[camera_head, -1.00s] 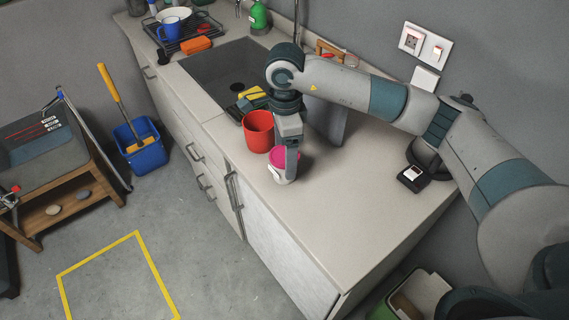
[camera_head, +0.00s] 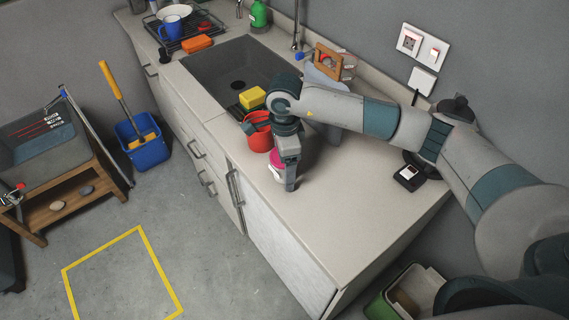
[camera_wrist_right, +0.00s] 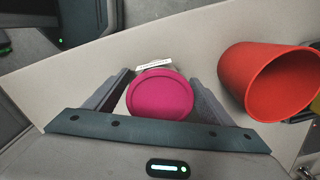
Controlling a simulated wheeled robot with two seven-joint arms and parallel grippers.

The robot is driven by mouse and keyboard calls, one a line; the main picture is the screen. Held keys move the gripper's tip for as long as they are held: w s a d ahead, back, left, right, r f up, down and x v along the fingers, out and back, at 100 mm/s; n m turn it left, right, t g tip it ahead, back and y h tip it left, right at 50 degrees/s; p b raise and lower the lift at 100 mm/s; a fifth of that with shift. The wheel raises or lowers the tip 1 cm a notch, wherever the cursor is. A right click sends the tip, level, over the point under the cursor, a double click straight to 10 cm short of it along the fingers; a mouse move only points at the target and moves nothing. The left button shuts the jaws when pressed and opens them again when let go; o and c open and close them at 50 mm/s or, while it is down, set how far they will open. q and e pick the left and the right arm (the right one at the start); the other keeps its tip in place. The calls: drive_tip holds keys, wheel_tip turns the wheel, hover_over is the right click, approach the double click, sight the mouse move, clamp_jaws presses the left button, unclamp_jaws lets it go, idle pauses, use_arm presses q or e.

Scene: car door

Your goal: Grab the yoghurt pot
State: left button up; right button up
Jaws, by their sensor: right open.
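The yoghurt pot is a small white pot with a pink lid (camera_head: 276,162) on the counter, partly hidden behind my right gripper (camera_head: 290,183) in the head view. In the right wrist view, its round pink lid (camera_wrist_right: 160,93) lies between the two dark fingers of my right gripper (camera_wrist_right: 160,98), one on each side. The fingers are apart, and I cannot tell whether either touches the pot. My left gripper is not in view.
A red cup (camera_head: 257,136) stands close beside the pot, also large at the right of the wrist view (camera_wrist_right: 268,82). Behind are a yellow sponge (camera_head: 252,98) and the sink (camera_head: 228,72). The counter's near right part (camera_head: 345,215) is clear.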

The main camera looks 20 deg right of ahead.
drive_tip(key=c, duration=1.2)
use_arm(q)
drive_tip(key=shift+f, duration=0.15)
use_arm(e)
drive_tip(key=shift+w+r, duration=0.1)
drive_tip(key=shift+r, duration=0.1)
